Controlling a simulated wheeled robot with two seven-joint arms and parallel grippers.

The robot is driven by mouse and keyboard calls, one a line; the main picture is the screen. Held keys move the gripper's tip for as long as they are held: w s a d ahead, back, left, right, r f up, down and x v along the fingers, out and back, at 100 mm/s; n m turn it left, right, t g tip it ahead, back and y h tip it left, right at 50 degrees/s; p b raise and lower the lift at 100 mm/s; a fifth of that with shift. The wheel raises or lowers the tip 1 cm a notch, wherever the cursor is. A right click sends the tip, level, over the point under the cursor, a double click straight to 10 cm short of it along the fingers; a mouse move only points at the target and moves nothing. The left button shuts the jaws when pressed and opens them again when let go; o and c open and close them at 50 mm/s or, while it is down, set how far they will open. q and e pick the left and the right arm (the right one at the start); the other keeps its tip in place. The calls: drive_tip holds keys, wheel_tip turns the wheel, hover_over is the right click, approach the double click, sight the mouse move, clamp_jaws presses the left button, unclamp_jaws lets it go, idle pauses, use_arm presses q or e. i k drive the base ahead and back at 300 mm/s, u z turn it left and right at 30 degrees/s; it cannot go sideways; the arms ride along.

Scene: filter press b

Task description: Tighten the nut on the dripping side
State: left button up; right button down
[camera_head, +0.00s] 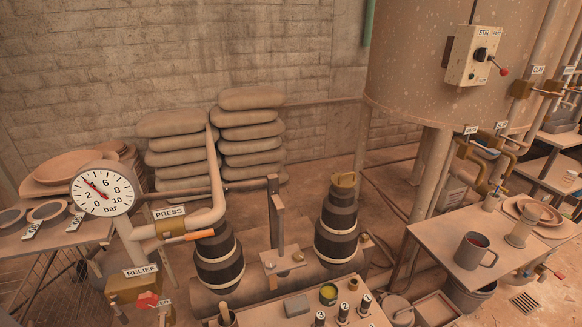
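No nut can be made out for certain, and no drip or wet patch shows on either side. Two dark, black-banded vessels stand on a pipe-like base: the left vessel (219,262) and the right vessel (337,228). Neither of my grippers is in view.
A PRESS lever with an orange handle (200,235) and a RELIEF valve box (140,288) with a red knob are at left. A front bench (268,319) holds numbered items. A side table (433,236) carries a mug (475,251). Sacks (252,130) are stacked behind.

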sight(270, 264)
drive_tip(key=u, duration=0.1)
drive_tip(key=k, duration=0.75)
drive_tip(key=u, duration=0.8)
drive_tip(key=i, duration=0.5)
drive_tip(key=z, duration=0.05)
